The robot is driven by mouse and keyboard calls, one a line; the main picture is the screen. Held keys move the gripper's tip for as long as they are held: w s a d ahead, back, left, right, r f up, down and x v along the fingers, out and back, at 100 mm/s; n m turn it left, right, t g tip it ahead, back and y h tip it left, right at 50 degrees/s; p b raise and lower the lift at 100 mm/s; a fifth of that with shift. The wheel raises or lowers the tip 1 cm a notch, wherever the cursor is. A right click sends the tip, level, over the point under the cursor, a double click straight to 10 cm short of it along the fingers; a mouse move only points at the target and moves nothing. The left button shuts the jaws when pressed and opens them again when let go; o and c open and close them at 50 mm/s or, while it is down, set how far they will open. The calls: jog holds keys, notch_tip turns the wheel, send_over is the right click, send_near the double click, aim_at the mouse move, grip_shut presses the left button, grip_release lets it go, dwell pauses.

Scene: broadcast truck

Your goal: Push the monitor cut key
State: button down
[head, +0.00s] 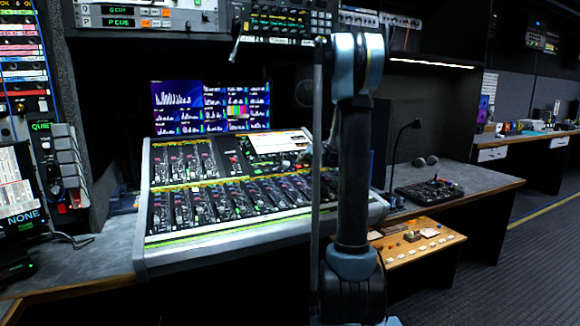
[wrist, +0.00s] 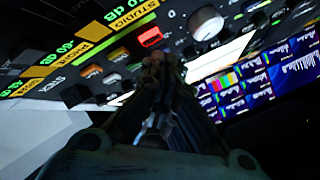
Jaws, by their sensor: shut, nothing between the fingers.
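The mixing console (head: 140,250) stands in the middle of the head view. The wrist view shows its panel up close, with yellow label strips (wrist: 85,55), one reading STUDIO. A red-lit key (wrist: 150,37) and an orange key (wrist: 118,54) sit on this panel. I cannot read which key is the monitor cut key. My gripper (wrist: 160,62) is shut and empty, its tips just below the red key in the picture. I cannot tell whether they touch the panel. In the head view my arm hides most of the gripper and the console's right part.
A large round knob (wrist: 206,23) lies right of the red key. A screen (head: 210,106) stands behind the console. A white sheet (head: 280,142) lies on its upper part.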

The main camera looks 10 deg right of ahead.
jog(key=shift+w+a+f, duration=0.15)
jog(key=shift+w+f, duration=0.15)
jog(key=shift+f, duration=0.4)
dwell(0.9)
jog(key=shift+r, duration=0.1)
jog(key=shift+s+r, duration=0.35)
jog(key=shift+r, duration=0.4)
notch_tip(320, 180, up, 6)
jog(key=s+d, duration=0.1)
jog(key=s, duration=0.1)
jog(key=shift+s+f, duration=0.15)
jog(key=shift+f, duration=0.1)
dwell(0.3)
